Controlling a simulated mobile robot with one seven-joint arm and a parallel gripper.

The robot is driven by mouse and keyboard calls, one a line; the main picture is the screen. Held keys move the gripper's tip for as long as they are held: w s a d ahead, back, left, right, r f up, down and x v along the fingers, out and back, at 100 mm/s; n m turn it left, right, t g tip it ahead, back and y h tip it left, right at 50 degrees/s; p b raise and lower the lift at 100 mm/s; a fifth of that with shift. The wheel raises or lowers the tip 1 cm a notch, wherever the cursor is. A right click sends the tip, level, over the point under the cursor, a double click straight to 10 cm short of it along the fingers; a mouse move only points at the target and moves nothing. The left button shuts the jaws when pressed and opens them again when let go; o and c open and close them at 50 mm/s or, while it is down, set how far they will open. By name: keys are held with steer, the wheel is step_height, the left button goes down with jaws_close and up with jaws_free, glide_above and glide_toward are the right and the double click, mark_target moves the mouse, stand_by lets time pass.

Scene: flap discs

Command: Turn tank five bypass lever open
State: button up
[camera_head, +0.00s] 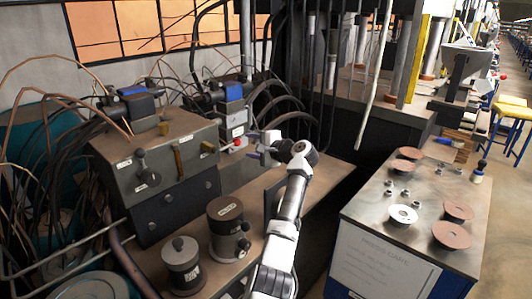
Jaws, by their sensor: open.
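A dark metal control box (165,150) stands on the bench at the left. It carries a black-knobbed lever (142,160), a brass lever (179,160) and a second brass lever (208,147). Small white labels sit near them, too small to read, so I cannot tell which lever is the tank five bypass. My gripper (259,147) is open and empty, to the right of the box. It points left towards a red knob (239,142) on a grey valve block (232,115). A small gap seems to separate them.
Two dark cylinders with knobs, one at the front (182,265) and one behind it (228,228), stand on the bench (325,185). Hoses and cables hang behind. At the right, a metal-topped cabinet (375,215) holds several discs and small nuts.

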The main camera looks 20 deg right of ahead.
steer(key=b+v, duration=0.1)
steer(key=v, duration=0.5)
steer(key=shift+s+d, duration=0.1)
